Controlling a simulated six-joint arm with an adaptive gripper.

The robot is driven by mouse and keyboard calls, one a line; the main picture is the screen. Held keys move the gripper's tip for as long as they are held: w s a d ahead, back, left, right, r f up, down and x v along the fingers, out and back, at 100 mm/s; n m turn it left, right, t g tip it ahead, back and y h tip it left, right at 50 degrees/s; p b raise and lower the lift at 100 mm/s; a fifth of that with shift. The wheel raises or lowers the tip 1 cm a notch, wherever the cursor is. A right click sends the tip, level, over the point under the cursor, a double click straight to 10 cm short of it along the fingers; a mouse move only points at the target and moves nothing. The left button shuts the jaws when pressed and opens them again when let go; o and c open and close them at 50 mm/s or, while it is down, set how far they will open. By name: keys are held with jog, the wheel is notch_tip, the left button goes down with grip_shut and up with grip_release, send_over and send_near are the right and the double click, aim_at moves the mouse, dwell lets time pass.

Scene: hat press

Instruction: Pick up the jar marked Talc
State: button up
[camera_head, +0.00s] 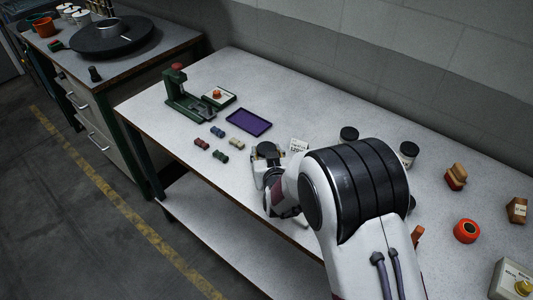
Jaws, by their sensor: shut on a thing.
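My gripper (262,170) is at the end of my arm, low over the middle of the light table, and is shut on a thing. My own wrist and arm hide most of the held thing, and I cannot read any mark on it. A dark round top shows at the gripper. Two jars with black lids stand behind my arm: one jar (348,136) and another jar (408,153) to its right with a pale label. Their labels are too small to read, so I cannot tell which jar is marked Talc.
The table (225,90) holds a green press (187,100), a purple tray (248,122), several small blocks, and a white card (298,145) beside my gripper. An orange ring-shaped thing (466,231) and a stamp-like brown thing (456,176) stand at right.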

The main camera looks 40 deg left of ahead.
aim_at(266, 148)
jog(key=shift+r, duration=5)
